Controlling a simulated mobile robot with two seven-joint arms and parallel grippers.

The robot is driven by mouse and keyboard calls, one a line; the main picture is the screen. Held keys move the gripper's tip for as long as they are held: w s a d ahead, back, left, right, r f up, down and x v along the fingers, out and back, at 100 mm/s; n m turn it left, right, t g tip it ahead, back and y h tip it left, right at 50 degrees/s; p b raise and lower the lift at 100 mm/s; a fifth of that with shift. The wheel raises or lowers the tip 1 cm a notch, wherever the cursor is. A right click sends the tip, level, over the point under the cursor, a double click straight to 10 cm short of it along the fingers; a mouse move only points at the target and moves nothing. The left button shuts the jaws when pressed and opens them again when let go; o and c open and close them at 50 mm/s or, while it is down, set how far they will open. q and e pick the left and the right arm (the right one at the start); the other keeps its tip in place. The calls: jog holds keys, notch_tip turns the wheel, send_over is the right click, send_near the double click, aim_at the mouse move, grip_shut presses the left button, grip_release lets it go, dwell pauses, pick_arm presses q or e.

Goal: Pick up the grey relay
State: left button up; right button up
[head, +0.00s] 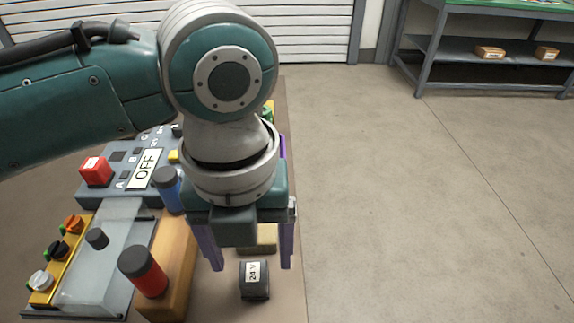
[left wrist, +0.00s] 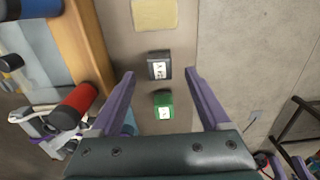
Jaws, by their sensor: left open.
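The grey relay (head: 254,281) is a small dark block with a white "24 V" label. It stands on the brown surface near the front edge of the head view. It also shows in the left wrist view (left wrist: 159,66), between and slightly beyond the fingertips. My left gripper (head: 248,264) points down with its purple fingers apart and empty. In the left wrist view its fingertips (left wrist: 160,73) lie on either side of the relay's line. Contact with the relay is not visible. Purple parts at the wrist view's lower right may be my right gripper (left wrist: 290,167).
A green labelled block (left wrist: 163,105) stands close to the relay. A tan block (head: 263,238) lies behind it. Open floor lies right.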

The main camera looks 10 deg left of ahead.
aim_at(253, 271)
pick_arm(q)
notch_tip(253, 271, down, 4)
jog(key=shift+s+f+b, duration=0.1)
jog(key=shift+s+b, duration=0.05)
jog(key=shift+b, duration=0.3)
jog(key=shift+f, duration=0.45)
jog(key=shift+c, duration=0.6)
grip_shut()
jog(key=shift+r, duration=0.1)
